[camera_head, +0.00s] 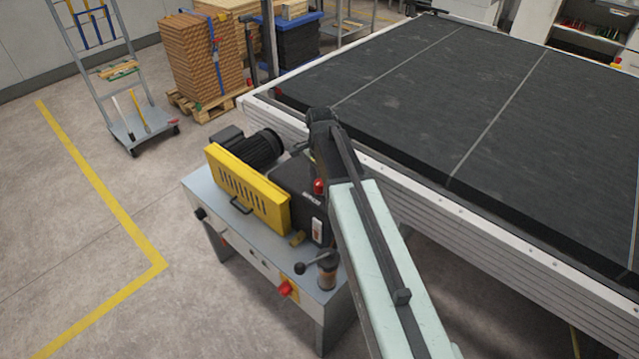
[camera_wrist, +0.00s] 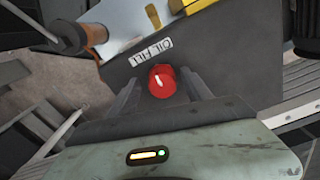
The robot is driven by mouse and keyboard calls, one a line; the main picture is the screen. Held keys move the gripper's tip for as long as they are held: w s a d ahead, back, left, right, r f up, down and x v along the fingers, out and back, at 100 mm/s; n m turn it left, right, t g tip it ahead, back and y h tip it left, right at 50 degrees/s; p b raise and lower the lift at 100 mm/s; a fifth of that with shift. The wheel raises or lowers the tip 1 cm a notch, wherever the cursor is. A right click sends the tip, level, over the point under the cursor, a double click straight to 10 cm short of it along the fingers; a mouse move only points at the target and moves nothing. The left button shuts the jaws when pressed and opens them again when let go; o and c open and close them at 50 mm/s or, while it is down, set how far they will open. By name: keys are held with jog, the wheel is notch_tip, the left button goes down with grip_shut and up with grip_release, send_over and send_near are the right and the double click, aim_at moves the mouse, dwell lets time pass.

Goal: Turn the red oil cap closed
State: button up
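The red oil cap (camera_wrist: 161,81) is round with a white mark on its face. It sits on a dark housing (camera_wrist: 225,50) beside a white "OIL FILL" label (camera_wrist: 151,51). In the head view the red cap (camera_head: 319,186) shows on the black housing, close beside my arm. My gripper (camera_wrist: 159,78) is open in the wrist view, with one grey finger to each side of the cap. I cannot tell whether either finger touches it. In the head view my arm hides the fingers.
A yellow slotted guard (camera_head: 250,190) and a black motor (camera_head: 262,148) stand left of the housing. A lever (camera_head: 315,262) and a copper-coloured cylinder (camera_head: 327,278) stand in front, near a red knob (camera_head: 287,288).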

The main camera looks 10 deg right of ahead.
aim_at(320, 183)
notch_tip(320, 183, up, 8)
jog(key=p, duration=0.8)
jog(key=shift+f, duration=0.1)
jog(key=shift+f, duration=0.15)
jog(key=s+f+n+b, duration=0.1)
jog(key=s+n, duration=0.1)
jog(key=s+f+n+b, duration=0.2)
jog(key=s, duration=0.1)
jog(key=s+f+n+b, duration=0.1)
jog(key=s+n+b, duration=0.1)
jog(key=s, duration=0.1)
jog(key=shift+s+a+f+n, duration=0.15)
jog(key=shift+f+n, duration=0.1)
jog(key=shift+n, duration=0.15)
jog(key=s+f+n+b, duration=0.2)
jog(key=s+n, duration=0.3)
jog(key=n, duration=0.1)
jog(key=shift+s+n, duration=0.35)
jog(key=shift+n, duration=0.05)
